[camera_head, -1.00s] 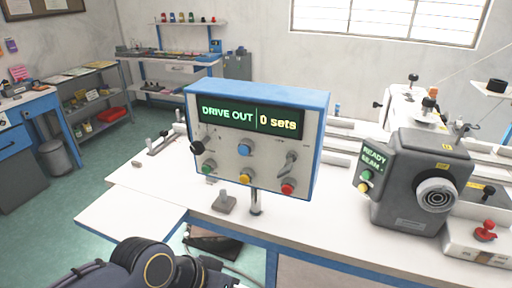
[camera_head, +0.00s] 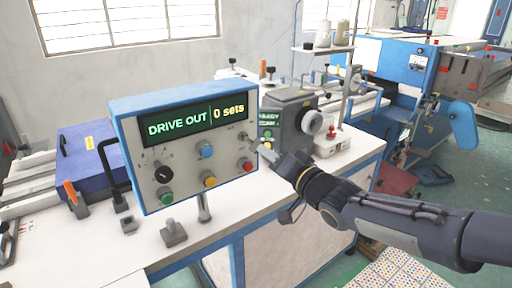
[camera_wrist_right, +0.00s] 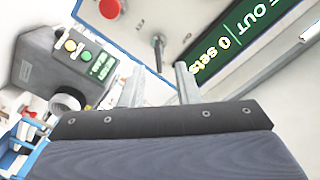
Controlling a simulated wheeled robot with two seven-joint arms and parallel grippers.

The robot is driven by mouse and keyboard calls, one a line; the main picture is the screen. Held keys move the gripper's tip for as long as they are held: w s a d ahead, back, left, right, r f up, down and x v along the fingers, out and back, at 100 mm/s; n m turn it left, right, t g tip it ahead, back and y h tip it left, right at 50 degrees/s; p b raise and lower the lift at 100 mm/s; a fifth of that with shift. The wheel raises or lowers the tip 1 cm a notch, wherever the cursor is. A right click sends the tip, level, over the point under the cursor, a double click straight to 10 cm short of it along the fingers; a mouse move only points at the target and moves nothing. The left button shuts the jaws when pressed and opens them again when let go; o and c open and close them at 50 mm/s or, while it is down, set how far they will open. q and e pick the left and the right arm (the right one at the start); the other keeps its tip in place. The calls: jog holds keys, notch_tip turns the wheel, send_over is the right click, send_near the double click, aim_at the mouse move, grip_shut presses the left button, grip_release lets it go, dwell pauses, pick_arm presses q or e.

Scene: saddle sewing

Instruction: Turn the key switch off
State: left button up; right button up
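A blue-edged control box (camera_head: 185,99) stands on a post on the white table, its screen (camera_head: 193,121) reading "DRIVE OUT" and "0 sets". Its face carries a black knob (camera_head: 162,174), coloured buttons and a small metal lever-like switch at the right side. That switch (camera_wrist_right: 158,45) sticks out in the right wrist view; its marking is too small to read. My right gripper (camera_wrist_right: 160,84) is open, its two fingers apart below the switch and not touching it. In the head view the right gripper (camera_head: 270,152) is just right of the box. My left gripper is out of view.
A red button (camera_head: 247,165) sits close to my right fingers. A grey machine head (camera_head: 291,120) with a small screen stands right behind the gripper. A blue case (camera_head: 85,160) is left of the box. The table front is mostly clear.

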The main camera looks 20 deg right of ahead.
aim_at(257, 144)
jog(key=x, duration=0.6)
jog(key=shift+p, duration=0.3)
jog(key=shift+c, duration=0.4)
grip_shut()
